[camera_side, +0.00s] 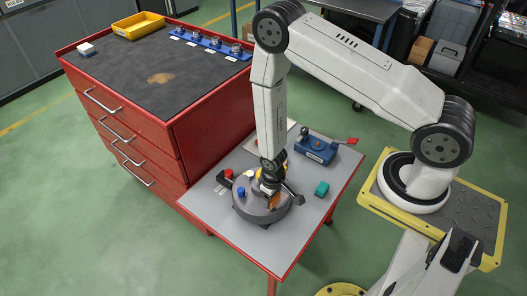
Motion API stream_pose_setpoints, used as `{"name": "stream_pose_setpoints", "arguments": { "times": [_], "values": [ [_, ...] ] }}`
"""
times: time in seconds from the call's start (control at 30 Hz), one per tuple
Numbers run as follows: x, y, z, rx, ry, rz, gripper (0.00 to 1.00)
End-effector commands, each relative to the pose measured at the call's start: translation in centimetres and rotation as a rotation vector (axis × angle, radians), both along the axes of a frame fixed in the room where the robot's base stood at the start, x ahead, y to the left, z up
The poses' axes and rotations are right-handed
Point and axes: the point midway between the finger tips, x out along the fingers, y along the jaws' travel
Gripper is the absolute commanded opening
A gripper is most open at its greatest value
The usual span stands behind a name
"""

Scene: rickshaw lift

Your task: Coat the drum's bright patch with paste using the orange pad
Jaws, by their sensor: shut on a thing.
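The grey drum (247,210) stands on the low red-framed table. My gripper (271,192) is over the right part of the drum's top, pointing down and shut on the orange pad (274,201). The pad is at or just above the drum's upper face; I cannot tell if it touches. Something yellow (259,173) shows beside the gripper at the back of the drum. The bright patch and any paste are not clear to see, as my gripper hides part of the drum.
A red knob (228,173) and a blue knob (241,192) stand by the drum's left side. A blue device with a red handle (316,149) and a teal block (321,189) are to the right. A red drawer cabinet (135,140) stands at left. The table's front is clear.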

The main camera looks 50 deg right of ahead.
Motion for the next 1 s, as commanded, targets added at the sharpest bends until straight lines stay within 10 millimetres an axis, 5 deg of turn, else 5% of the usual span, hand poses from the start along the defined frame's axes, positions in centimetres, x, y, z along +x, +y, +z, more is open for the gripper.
{"name": "stream_pose_setpoints", "arguments": {
  "times": [0.53,1.0],
  "values": [
    [0.0,0.0,4.9,0.0,0.0,0.001,0.09],
    [0.0,0.0,5.3,0.0,0.001,0.001,0.09]
  ]
}}
